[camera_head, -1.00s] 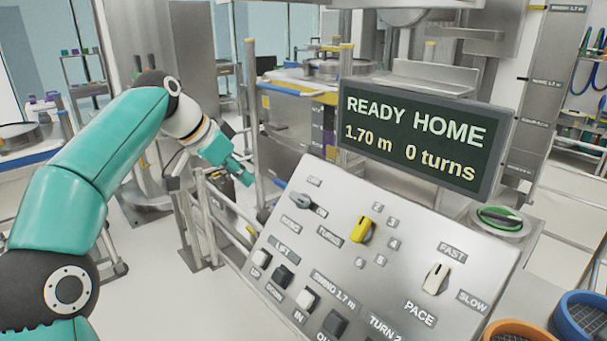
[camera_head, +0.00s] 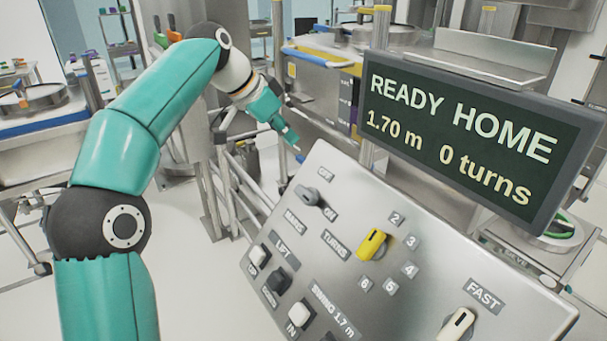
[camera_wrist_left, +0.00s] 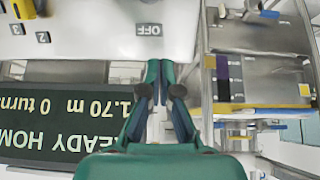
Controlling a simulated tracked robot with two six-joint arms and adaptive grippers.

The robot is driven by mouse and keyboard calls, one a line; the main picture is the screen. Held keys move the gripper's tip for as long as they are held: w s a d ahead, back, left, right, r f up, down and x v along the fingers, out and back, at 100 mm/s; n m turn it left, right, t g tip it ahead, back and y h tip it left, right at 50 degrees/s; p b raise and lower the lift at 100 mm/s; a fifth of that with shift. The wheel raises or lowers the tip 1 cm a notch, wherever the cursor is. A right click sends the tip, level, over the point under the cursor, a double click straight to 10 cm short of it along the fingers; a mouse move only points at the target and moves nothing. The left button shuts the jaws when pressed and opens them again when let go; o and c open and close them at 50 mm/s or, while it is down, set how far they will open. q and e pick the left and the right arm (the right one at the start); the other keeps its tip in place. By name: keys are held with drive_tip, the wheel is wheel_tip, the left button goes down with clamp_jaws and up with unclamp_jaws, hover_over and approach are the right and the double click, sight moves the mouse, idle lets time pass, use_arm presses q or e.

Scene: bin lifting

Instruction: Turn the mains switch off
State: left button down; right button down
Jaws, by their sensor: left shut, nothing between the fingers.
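The mains switch (camera_head: 309,194) is a grey rotary knob at the panel's upper left corner. An OFF label (camera_head: 325,174) is above it and an ON label (camera_head: 330,214) is at its lower right. My left gripper (camera_head: 296,148) is shut and empty, beyond the panel's top left edge and apart from the knob. In the left wrist view its closed fingertips (camera_wrist_left: 158,66) are near the OFF label (camera_wrist_left: 150,29). My right gripper is not in view.
The sloping control panel (camera_head: 350,285) also carries a yellow turns knob (camera_head: 371,244), a white pace knob (camera_head: 457,325) and several push buttons. A display (camera_head: 460,140) reading READY HOME, 1.70 m, 0 turns stands behind it. Metal rails (camera_head: 235,185) stand left of the panel.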

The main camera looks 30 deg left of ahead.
use_arm(q)
hover_over(305, 195)
drive_tip(key=w+a, duration=0.2)
drive_tip(key=w, duration=0.3)
drive_tip(key=f, duration=0.8)
drive_tip(key=shift+d+f+b, duration=0.2)
drive_tip(key=shift+f+b, duration=0.1)
drive_tip(key=shift+s+a+f+b, duration=0.3)
drive_tip(key=shift+s+a+f, duration=0.1)
drive_tip(key=shift+s+f, duration=0.45)
drive_tip(key=shift+s+a+f, duration=0.1)
drive_tip(key=shift+s+f, duration=0.05)
drive_tip(key=shift+s, duration=0.15)
drive_tip(key=shift+s+f, duration=0.15)
drive_tip(key=shift+f, duration=0.2)
